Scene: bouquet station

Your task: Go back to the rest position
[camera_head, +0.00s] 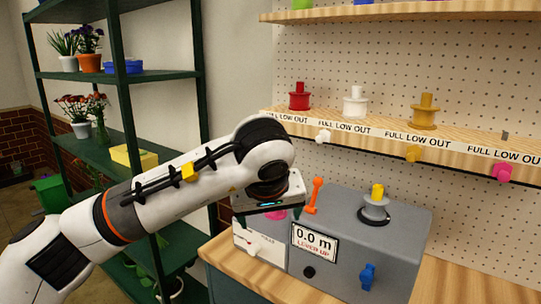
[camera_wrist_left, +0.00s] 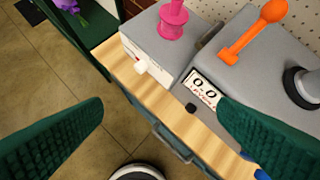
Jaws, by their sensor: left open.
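My left arm reaches in from the left in the head view, and its gripper (camera_head: 268,208) is in front of the machines on the bench, its fingers mostly hidden. In the left wrist view the two green fingers of this gripper (camera_wrist_left: 160,115) are wide apart with nothing between them. The grey machine (camera_head: 350,250) has an orange lever (camera_head: 315,195), a display (camera_head: 314,243) reading 0.0 m and LEVER UP, and a blue knob (camera_head: 367,276). My right gripper is in neither view.
A smaller box (camera_wrist_left: 155,50) with a white knob and a pink spool (camera_wrist_left: 173,20) stands beside the machine. Red (camera_head: 299,97), white (camera_head: 355,103) and yellow (camera_head: 425,112) spools sit on the shelf above. A green plant rack (camera_head: 128,115) stands at left.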

